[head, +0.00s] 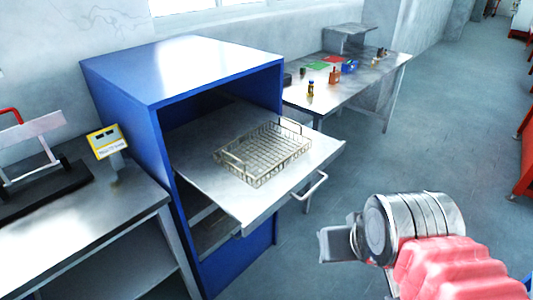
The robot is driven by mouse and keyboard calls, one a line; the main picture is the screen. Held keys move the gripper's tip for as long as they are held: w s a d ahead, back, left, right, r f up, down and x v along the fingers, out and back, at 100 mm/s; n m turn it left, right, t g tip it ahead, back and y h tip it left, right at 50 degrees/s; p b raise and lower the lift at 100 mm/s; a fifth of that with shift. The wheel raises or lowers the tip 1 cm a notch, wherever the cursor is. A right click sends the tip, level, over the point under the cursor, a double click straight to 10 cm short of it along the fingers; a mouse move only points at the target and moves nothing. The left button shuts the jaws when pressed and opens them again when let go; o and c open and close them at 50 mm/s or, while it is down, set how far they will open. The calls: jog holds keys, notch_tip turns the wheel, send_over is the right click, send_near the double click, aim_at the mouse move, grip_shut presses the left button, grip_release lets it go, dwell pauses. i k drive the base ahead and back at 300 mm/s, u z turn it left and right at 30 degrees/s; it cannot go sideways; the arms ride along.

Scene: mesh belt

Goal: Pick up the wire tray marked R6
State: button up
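A wire tray (265,152) of pale metal mesh, with a raised handle at each end, rests flat on a pulled-out shelf (240,203) of a blue cabinet. I cannot read any R6 mark on it. My gripper (328,246) is at the lower right, in front of the shelf and to its right, clear of the tray. Its fingers point left and are seen from the side, so I cannot tell whether they are open. I see nothing held in it.
The shelf has a bar handle (311,186) on its front edge. The blue cabinet (135,140) walls and roof surround the shelf's rear. A steel bench (75,235) stands at left. A table (370,75) with small items stands behind. Floor at right is open.

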aim_at(288, 161)
jog(key=z, duration=0.7)
jog(key=i, duration=1)
jog(key=u, duration=1.9)
